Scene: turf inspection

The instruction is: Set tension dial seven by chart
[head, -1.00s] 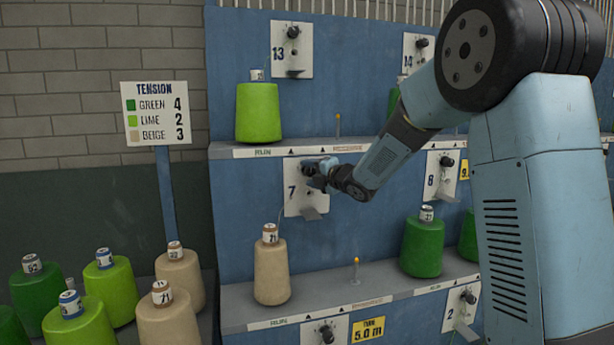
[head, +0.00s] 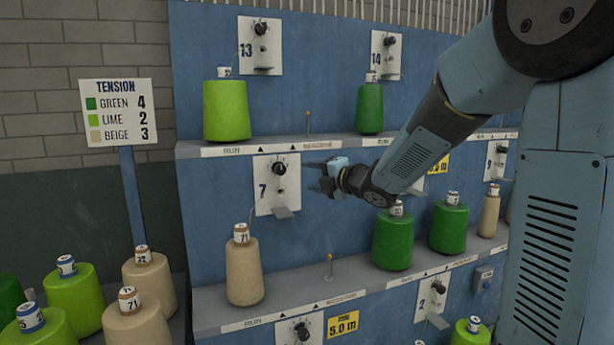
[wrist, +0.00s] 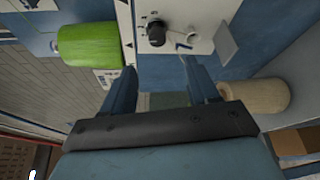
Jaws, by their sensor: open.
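The tension dial seven (head: 279,168) is a black knob on a white plate (head: 264,196) marked 7, on the blue rack. It also shows in the wrist view (wrist: 156,33), beyond my fingertips. My gripper (head: 322,178) is open and empty, to the right of the plate and apart from the knob. In the wrist view its two fingers (wrist: 160,80) are spread. The tension chart (head: 118,112) at left reads green 4, lime 2, beige 3. A beige cone (head: 244,273) stands below plate seven, with a thread rising towards it. The dial's exact setting is too small to read.
A lime cone (head: 227,112) stands under dial 13 (head: 260,28), and green cones (head: 393,243) stand right of my gripper on the lower shelf (head: 220,310). A small orange-tipped peg (head: 329,265) rises from that shelf. Spare cones (head: 148,278) crowd the lower left.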

